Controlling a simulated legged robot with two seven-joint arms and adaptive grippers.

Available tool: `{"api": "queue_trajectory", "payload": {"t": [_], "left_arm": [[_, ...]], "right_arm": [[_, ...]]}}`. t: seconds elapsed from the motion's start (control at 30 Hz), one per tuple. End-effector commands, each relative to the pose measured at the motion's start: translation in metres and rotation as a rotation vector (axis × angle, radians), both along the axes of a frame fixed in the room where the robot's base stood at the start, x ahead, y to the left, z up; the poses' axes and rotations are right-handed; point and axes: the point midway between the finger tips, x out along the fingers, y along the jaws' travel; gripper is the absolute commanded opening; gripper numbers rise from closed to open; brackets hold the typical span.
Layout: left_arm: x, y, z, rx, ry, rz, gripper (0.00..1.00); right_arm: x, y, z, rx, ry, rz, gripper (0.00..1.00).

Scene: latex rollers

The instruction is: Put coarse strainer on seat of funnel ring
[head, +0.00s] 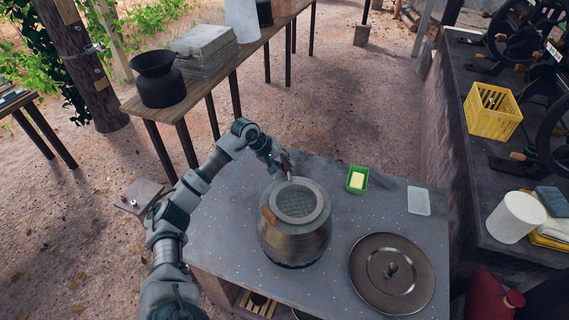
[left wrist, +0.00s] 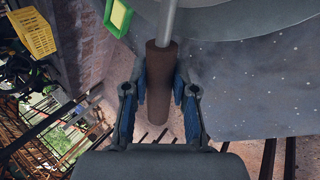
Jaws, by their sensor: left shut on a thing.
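A round metal pot (head: 294,242) stands on the grey table, with a pale ring (head: 323,208) around its top. The coarse strainer's mesh (head: 296,203) lies over the middle of that ring; I cannot tell whether it rests on the seat or is slightly above it. My left gripper (head: 287,165) is at the far side of the pot, shut on the strainer's brown handle. In the left wrist view the handle (left wrist: 160,75) is between the fingers of my left gripper (left wrist: 160,90), and its metal rod runs up toward the round rim. My right gripper is out of view.
A large round lid (head: 372,291) lies right of the pot on the table (head: 225,245). A green tray (head: 357,180) with a yellow block and a clear dish (head: 419,200) are behind it. A dark bench with a white container (head: 514,217) and yellow crate (head: 492,110) stands right.

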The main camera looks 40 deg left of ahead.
Motion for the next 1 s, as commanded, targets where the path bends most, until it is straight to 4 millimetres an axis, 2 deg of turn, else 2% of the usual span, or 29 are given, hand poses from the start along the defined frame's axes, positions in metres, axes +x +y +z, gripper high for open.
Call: {"api": "queue_trajectory", "payload": {"t": [0.17, 0.2, 0.3, 0.67, 0.77, 1.0], "left_arm": [[0.0, 0.002, -0.007, -0.002, 0.001, 0.001, 0.0], [0.0, 0.002, -0.008, -0.002, 0.0, 0.002, 0.29], [0.0, 0.002, -0.006, -0.002, 0.0, 0.002, 0.54], [-0.001, 0.001, -0.003, 0.002, 0.001, 0.001, 0.56], [-0.006, 0.007, 0.006, 0.002, -0.002, 0.002, 0.56], [-0.031, 0.028, 0.048, 0.001, -0.001, 0.003, 0.56]], "right_arm": [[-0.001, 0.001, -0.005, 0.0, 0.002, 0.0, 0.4], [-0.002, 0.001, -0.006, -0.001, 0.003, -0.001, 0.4], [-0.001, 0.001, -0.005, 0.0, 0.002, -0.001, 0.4], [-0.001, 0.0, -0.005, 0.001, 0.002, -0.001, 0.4], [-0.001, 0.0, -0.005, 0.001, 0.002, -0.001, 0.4], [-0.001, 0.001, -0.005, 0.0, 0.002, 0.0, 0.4]]}}
